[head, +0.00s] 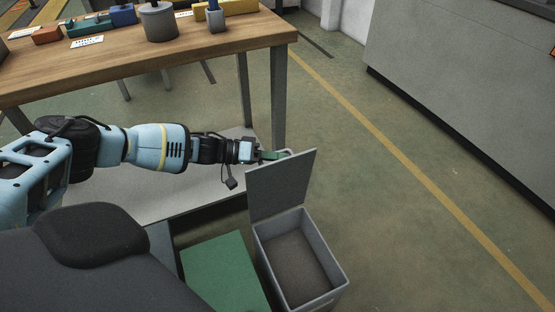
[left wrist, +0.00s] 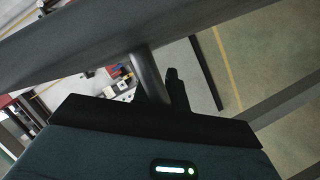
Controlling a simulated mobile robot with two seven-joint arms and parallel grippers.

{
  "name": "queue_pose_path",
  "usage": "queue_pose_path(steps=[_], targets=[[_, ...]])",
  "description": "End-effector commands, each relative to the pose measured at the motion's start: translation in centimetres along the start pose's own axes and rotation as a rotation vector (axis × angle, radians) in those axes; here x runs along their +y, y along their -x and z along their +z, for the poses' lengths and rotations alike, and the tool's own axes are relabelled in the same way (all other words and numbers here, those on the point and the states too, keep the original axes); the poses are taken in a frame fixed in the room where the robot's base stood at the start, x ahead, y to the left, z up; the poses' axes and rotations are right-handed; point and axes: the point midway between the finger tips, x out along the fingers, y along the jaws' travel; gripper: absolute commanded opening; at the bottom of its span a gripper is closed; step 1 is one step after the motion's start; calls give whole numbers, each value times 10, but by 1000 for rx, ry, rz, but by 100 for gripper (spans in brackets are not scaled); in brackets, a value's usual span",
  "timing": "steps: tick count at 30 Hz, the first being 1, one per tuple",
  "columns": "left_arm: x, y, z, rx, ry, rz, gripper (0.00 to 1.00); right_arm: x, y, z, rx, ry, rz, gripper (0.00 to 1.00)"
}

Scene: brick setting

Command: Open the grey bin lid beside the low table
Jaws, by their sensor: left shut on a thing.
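The grey bin (head: 337,289) stands on the floor beside the low table (head: 150,200). Its lid (head: 280,186) is raised about upright at the far edge, and the empty-looking inside of the bin shows. My left gripper (head: 274,155) is at the top of the lid, behind its upper left edge, shut on the lid's handle, which is partly hidden by the lid. In the left wrist view a grey bar (left wrist: 150,75) runs down to the dark fingers of my gripper, close to the camera. My right gripper is in neither view.
A green flat-topped box (head: 225,270) stands close left of the grey bin. A wooden-topped table (head: 200,70) with a grey pot (head: 158,22) and several small items is behind my left arm. Floor on the right is clear up to a grey cabinet (head: 470,80).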

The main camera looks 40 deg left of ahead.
Motion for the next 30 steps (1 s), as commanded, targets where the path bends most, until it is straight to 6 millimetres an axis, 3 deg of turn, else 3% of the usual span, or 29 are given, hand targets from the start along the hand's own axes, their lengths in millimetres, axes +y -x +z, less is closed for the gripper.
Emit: queue_pose_path(steps=[4, 5, 9, 19, 30], targets=[[-1, 0, 4, -6, -2, -2, 0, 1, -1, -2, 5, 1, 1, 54], [-1, 0, 4, -6, -1, -2, 18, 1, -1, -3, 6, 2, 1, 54], [-1, 0, 3, -5, -1, -1, 34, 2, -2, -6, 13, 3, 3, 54], [0, 5, 1, -2, -1, -1, 34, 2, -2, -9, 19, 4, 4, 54], [0, 59, 1, -3, -1, -3, 34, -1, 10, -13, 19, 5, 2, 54]])
